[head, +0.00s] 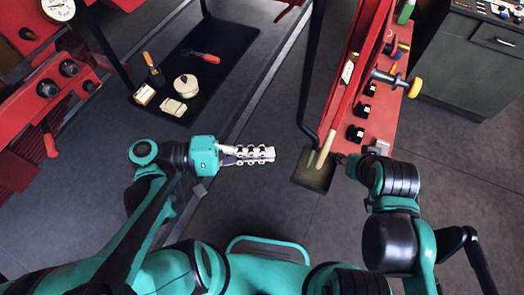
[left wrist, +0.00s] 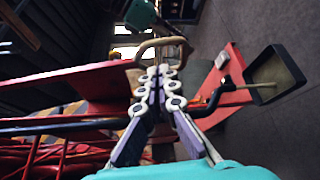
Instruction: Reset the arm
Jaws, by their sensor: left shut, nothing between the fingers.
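My left gripper (head: 268,154) reaches right over bare floor, its pale linked fingers together and empty. In the left wrist view its two fingers (left wrist: 158,85) meet at the middle, with nothing seen between them. My right arm bends in beside the red machine frame (head: 372,110) at the right.
A black pan with a long handle (head: 313,178) stands just right of my left gripper. A black mat (head: 228,62) carries a red-handled tool (head: 202,56), a round tin (head: 186,86) and small boxes. Red machinery (head: 40,100) fills the left; a dark cabinet (head: 470,65) stands at right.

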